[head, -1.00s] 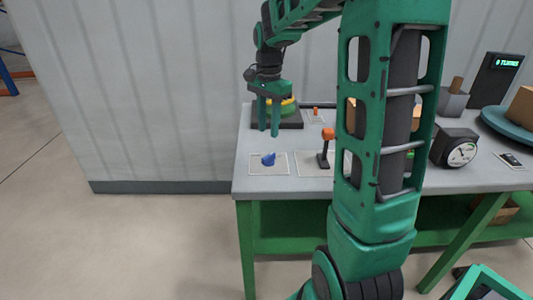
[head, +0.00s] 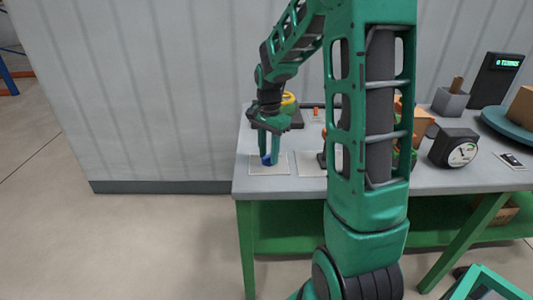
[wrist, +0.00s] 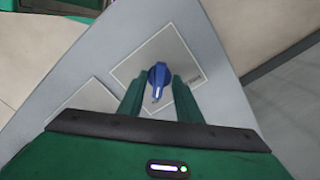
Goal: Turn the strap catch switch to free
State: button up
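A blue rotary knob (wrist: 158,76) with a pale pointer line sits on a light square plate (wrist: 190,58) near the table's corner in the wrist view. In the head view the knob (head: 266,160) shows low between my fingers. My gripper (wrist: 157,90) points down at it with its two green fingers apart, one on each side of the knob. In the head view my gripper (head: 268,157) stands over the plate. I cannot tell whether the fingers touch the knob. The lettering on the plate is too small to read.
The grey table (head: 450,176) has a second plate (head: 309,165) beside this one. A yellow-topped device (head: 289,104) stands behind, and a gauge (head: 455,148) stands to the right. My arm hides the table's middle. Floor is clear at left.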

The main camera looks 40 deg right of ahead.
grip_shut()
jog(key=shift+w+r+n, duration=0.1)
jog(key=shift+n, duration=0.3)
jog(key=n, duration=0.3)
jog(key=shift+n, duration=0.4)
jog(key=n, duration=0.4)
jog(key=shift+w+n, duration=0.1)
jog(key=shift+n, duration=0.2)
jog(key=n, duration=0.8)
jog(key=shift+n, duration=0.3)
jog(key=shift+c, duration=1.2)
grip_release()
jog(key=shift+o, duration=1.2)
